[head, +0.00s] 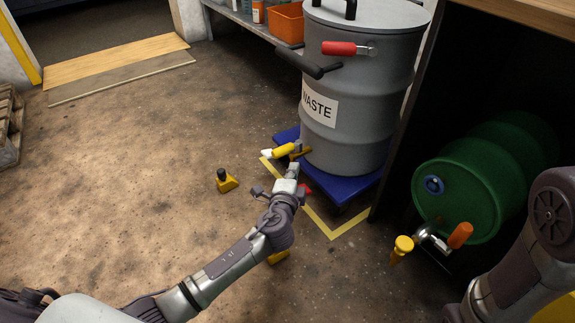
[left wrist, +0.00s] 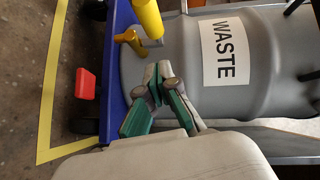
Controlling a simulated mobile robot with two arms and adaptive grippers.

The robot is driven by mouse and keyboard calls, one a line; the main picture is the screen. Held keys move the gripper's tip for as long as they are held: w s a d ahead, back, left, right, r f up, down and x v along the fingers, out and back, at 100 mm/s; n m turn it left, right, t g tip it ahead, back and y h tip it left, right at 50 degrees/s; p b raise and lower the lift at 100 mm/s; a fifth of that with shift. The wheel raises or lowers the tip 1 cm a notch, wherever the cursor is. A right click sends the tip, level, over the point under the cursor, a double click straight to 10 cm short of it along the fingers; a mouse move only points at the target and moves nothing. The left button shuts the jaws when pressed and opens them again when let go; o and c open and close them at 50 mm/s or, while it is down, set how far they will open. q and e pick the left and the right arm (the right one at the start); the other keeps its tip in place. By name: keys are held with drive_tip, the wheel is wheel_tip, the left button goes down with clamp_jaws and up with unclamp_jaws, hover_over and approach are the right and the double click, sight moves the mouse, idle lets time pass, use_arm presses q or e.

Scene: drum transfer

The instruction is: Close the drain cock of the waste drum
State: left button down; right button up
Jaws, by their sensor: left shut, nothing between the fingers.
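The grey waste drum (head: 350,90) stands upright on a blue dolly (head: 345,185), its WASTE label facing me. Its drain cock, low on the drum's left side, has a yellow handle (head: 283,150) pointing out sideways and a brass-coloured body. In the left wrist view the yellow handle (left wrist: 147,15) and a brass-coloured spout (left wrist: 128,40) show at the top. My left gripper (head: 291,172) is just below and in front of the cock. Its fingers (left wrist: 160,75) are shut and empty, apart from the handle. My right arm shows at the lower right, its gripper out of view.
A red dolly part (left wrist: 86,83) is close to my left gripper. A yellow wedge-like block (head: 226,181) stands on the floor. The floor at left is mostly clear.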

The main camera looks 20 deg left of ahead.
sight(289, 151)
use_arm(q)
drive_tip(key=w+a+b, duration=0.1)
drive_tip(key=w+a+f+b, duration=0.1)
drive_tip(key=w, duration=0.1)
drive_tip(key=w+b, duration=0.1)
drive_tip(key=shift+w+a+f, duration=0.15)
drive_tip(key=shift+w+a, duration=0.15)
drive_tip(key=shift+a, duration=0.1)
drive_tip(key=shift+w+a, duration=0.25)
drive_tip(key=shift+a, duration=0.1)
